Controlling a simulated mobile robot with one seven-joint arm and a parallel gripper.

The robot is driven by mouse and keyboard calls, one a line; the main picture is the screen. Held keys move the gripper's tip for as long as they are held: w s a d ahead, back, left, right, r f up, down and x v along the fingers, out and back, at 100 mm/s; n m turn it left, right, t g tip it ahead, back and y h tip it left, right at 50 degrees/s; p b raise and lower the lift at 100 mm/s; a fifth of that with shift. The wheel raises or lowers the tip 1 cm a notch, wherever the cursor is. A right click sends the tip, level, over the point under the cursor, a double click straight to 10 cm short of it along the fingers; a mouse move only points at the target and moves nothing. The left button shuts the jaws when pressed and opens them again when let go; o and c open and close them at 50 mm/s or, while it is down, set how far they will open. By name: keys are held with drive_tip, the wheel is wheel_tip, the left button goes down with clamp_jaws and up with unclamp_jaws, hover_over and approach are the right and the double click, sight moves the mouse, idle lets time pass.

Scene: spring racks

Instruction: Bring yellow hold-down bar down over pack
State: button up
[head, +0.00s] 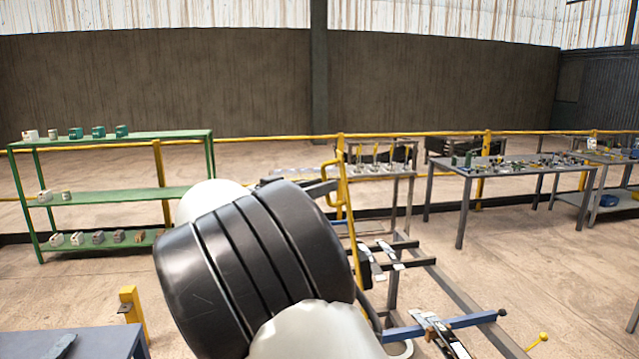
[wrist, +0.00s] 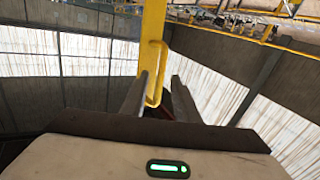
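The yellow hold-down bar (head: 348,215) stands raised and nearly upright in the head view, with a loop handle near its top. In the wrist view the yellow bar (wrist: 152,35) runs down from the top edge, and its loop handle (wrist: 156,80) lies between my fingers. My gripper (wrist: 160,82) is open around the handle, with a gap still showing between the fingers; firm contact is not visible. In the head view my arm hides most of the gripper. The pack (head: 388,256) seems to be the dark and light strips on the rack beside the bar; my arm partly covers this area.
A blue bar (head: 440,327) and rack rails lie at lower right. A green shelf (head: 120,195) with small parts stands at left. A yellow post (head: 133,310) stands at lower left. Open floor lies at right.

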drive_tip(key=shift+w+d, duration=0.15)
drive_tip(key=shift+c, duration=0.3)
clamp_jaws()
